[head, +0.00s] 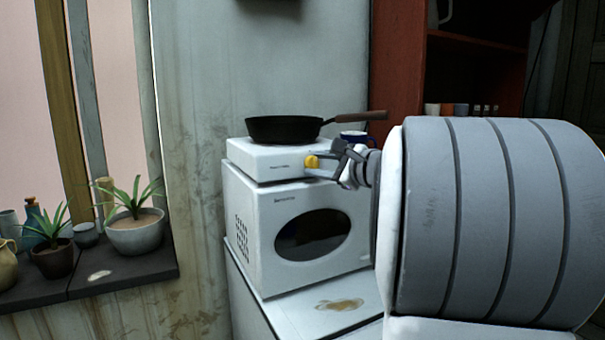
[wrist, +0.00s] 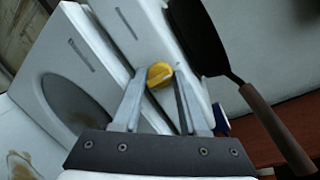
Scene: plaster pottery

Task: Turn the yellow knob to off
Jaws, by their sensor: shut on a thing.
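The yellow knob (head: 311,162) sits on the front face of the white hot plate (head: 262,160), which rests on top of a white microwave. My gripper (head: 318,165) reaches in from the right and is at the knob. In the wrist view, the yellow knob (wrist: 159,74) lies between the two fingertips of my gripper (wrist: 158,78), which are shut on it. No mark on the knob can be made out, so its setting cannot be told.
A black pan (head: 284,129) with a brown handle (head: 361,116) sits on the hot plate, the handle sticking out right above my gripper. The microwave (head: 300,230) stands below on a white cabinet. A dark blue mug (head: 353,136) is behind my gripper. Potted plants (head: 135,232) stand at left.

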